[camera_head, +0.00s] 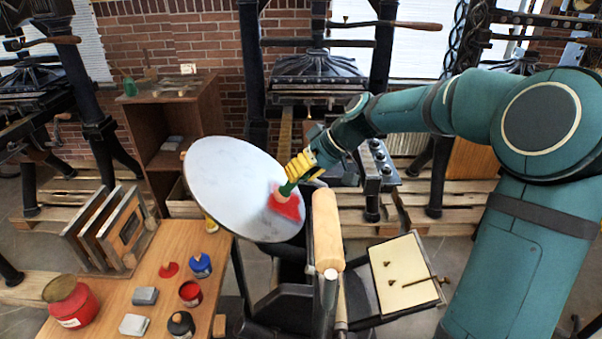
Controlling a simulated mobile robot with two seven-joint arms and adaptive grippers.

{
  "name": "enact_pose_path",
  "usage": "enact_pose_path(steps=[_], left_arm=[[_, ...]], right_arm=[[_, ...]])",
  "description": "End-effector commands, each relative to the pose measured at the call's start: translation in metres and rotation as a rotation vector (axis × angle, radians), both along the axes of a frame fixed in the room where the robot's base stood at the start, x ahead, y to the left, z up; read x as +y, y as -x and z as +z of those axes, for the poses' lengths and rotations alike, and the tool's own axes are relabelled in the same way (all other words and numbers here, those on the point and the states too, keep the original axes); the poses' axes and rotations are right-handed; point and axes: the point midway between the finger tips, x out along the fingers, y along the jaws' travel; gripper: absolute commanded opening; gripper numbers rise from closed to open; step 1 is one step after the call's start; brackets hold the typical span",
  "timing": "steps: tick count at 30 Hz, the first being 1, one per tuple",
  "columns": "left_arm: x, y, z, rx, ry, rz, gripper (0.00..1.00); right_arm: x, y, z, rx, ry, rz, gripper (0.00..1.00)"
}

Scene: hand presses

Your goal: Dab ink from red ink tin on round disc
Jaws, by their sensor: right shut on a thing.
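The round disc (225,185) is a pale grey tilted plate on the press in the middle. My right gripper (300,166) has yellow fingers and is shut on a dabber with a green handle (288,187), over the disc's right part. The dabber's head is at a red ink patch (286,206) on the disc; whether they touch is hard to tell. The red ink tin (190,294) stands open on the wooden table at lower left. A red round lid (168,270) lies near it. My left gripper is not in view.
The wooden table (190,240) also bears a blue tin (200,265), a black tin (180,325), a large red can (72,303) and grey blocks (145,296). A wooden roller (327,230) stands close right of the disc. A pale tray (402,272) lies further right.

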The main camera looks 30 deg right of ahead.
Motion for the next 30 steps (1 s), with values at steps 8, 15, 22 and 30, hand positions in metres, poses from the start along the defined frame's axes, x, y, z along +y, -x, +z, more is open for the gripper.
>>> enact_pose_path(steps=[8, 15, 22, 30], left_arm=[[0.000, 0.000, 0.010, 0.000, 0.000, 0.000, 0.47], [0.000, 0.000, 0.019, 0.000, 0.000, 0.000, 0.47], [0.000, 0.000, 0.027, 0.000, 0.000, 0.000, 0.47], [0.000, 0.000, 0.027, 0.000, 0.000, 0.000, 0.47]], right_arm=[[-0.008, 0.005, 0.016, -0.001, 0.000, 0.001, 0.03], [-0.019, 0.012, 0.034, 0.001, 0.000, 0.000, 0.03], [-0.029, 0.018, 0.047, -0.001, 0.000, 0.001, 0.03], [-0.030, 0.019, 0.048, -0.001, 0.000, 0.001, 0.03]])
